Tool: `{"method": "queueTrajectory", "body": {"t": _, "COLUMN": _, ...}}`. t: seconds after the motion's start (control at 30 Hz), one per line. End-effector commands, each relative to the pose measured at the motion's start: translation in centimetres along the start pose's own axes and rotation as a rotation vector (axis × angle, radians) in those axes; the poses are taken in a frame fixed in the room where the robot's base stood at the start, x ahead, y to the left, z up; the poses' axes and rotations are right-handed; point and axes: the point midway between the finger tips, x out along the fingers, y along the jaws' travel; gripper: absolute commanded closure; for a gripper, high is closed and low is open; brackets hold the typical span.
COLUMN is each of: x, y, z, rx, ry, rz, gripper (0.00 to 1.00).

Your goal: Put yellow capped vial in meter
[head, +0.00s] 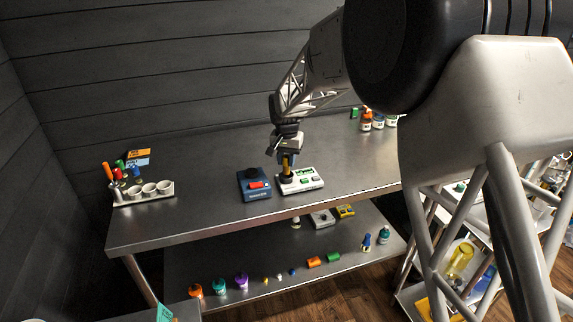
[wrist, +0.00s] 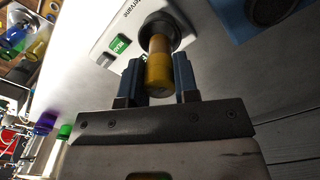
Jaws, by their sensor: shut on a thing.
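The yellow capped vial (head: 285,161) is held upright by my gripper (head: 287,154) at the left end of the white meter (head: 308,181). In the wrist view the yellow vial (wrist: 158,68) is between the two blue fingers of my gripper (wrist: 158,80), which is shut on it. Its far end meets the black round socket (wrist: 163,30) of the meter (wrist: 118,28). How deep it sits in the socket, I cannot tell. The meter shows green labels or buttons beside the socket.
A blue device (head: 255,190) with a red part and a dark round socket stands just left of the meter. A rack (head: 145,193) stands at the table's left, with coloured items behind it. Bottles (head: 366,121) stand at the back right. The table front is clear.

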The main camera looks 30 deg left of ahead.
Motion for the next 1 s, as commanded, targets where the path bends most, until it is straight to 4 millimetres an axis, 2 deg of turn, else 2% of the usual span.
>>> {"method": "queueTrajectory", "body": {"t": 0.2, "x": 1.8, "y": 0.0, "z": 0.0, "rx": 0.0, "ry": 0.0, "rz": 0.0, "gripper": 0.89}}
{"method": "queueTrajectory", "body": {"t": 0.87, "x": 2.6, "y": 0.0, "z": 0.0, "rx": 0.0, "ry": 0.0, "rz": 0.0, "gripper": 0.89}}
{"method": "queueTrajectory", "body": {"t": 0.9, "x": 2.6, "y": 0.0, "z": 0.0, "rx": 0.0, "ry": 0.0, "rz": 0.0, "gripper": 0.66}}
{"method": "queueTrajectory", "body": {"t": 1.0, "x": 2.6, "y": 0.0, "z": 0.0, "rx": 0.0, "ry": 0.0, "rz": 0.0, "gripper": 0.5}}
